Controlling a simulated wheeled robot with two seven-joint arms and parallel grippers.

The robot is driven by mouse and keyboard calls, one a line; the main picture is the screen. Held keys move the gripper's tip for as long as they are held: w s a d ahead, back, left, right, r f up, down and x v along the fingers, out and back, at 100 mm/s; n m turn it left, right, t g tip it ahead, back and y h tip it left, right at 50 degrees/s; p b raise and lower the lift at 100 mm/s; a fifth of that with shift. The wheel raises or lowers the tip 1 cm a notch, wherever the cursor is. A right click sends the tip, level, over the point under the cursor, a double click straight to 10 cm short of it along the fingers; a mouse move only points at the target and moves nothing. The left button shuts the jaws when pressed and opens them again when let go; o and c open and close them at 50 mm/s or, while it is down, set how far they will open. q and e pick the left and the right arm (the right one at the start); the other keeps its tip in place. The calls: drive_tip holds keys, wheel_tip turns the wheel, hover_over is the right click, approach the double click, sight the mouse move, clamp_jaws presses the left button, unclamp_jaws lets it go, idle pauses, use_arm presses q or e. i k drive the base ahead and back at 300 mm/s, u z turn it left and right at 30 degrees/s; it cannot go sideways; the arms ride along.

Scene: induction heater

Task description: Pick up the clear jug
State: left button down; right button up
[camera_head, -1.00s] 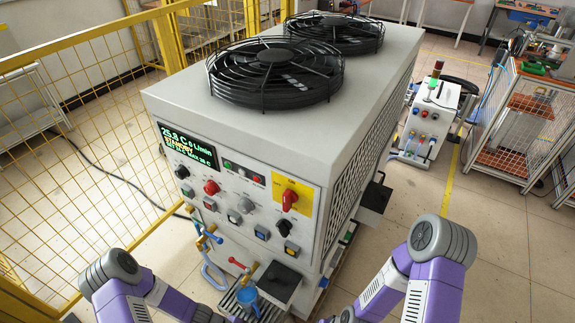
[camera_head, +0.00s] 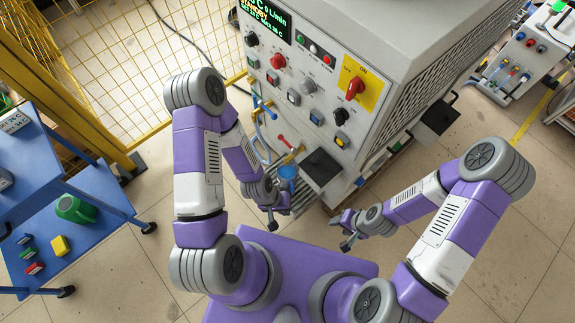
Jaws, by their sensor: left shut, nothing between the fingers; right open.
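A small bluish vessel (camera_head: 287,172), which may be the clear jug, stands below the red-handled tap at the front of the white machine. It is small in view, and I cannot tell whether it is see-through. My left gripper (camera_head: 272,226) is shut and empty, just in front of and below the vessel in the picture. I cannot tell if they touch. My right gripper (camera_head: 340,232) is open and empty, to the right of the left one and apart from the vessel.
The white machine (camera_head: 400,60) with knobs and a display fills the upper middle. A dark plate (camera_head: 320,168) juts out right of the vessel. A blue cart (camera_head: 110,185) with a green container (camera_head: 75,209) stands at left. A yellow fence (camera_head: 140,75) is behind.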

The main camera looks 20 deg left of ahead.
sight(286, 175)
drive_tip(key=u, duration=0.6)
drive_tip(key=k, duration=1.55)
drive_tip(key=z, duration=0.65)
